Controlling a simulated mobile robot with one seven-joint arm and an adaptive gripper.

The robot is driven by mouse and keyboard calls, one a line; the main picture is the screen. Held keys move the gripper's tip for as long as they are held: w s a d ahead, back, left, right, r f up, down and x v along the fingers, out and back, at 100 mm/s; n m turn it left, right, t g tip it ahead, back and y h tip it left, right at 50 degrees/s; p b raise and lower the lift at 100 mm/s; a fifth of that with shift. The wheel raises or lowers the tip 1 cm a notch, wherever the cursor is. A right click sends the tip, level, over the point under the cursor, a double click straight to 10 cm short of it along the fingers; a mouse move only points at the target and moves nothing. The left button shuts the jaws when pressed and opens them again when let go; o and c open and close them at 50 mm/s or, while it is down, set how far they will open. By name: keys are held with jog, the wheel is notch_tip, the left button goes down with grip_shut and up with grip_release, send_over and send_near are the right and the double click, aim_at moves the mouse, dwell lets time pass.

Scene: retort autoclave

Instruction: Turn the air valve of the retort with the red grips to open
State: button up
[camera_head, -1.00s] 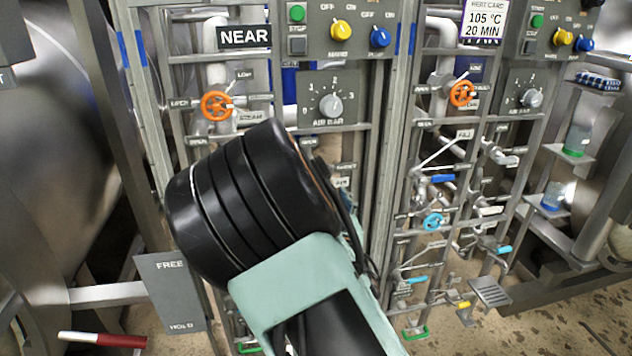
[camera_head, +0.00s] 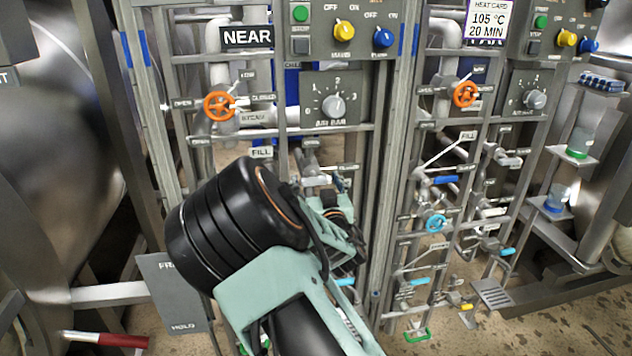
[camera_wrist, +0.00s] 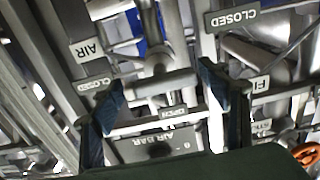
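A red and white grip (camera_head: 115,340) shows at the lower left, on the side of the left retort. In the wrist view, the AIR label (camera_wrist: 87,49) hangs at the upper left, with a CLOSED label (camera_wrist: 96,83) below it and an OPEN label (camera_wrist: 173,112) lower in the middle. A grey pipe fitting with a crossbar, likely the air valve (camera_wrist: 160,84), lies between my fingertips in the picture. My gripper (camera_wrist: 161,84) is open, its two dark blue fingers apart. I cannot tell whether they touch it. In the head view my arm partly hides this valve area.
An orange handwheel (camera_head: 219,106) marked STEAM and an AIR BAR dial (camera_head: 333,106) are above my gripper. A FILL label (camera_head: 261,152) is beside my wrist. A second panel with an orange wheel (camera_head: 466,94) and a blue wheel (camera_head: 436,222) stands to the right. Pipes and frame posts crowd the space.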

jog(key=c, duration=0.8)
jog(key=shift+c, duration=0.2)
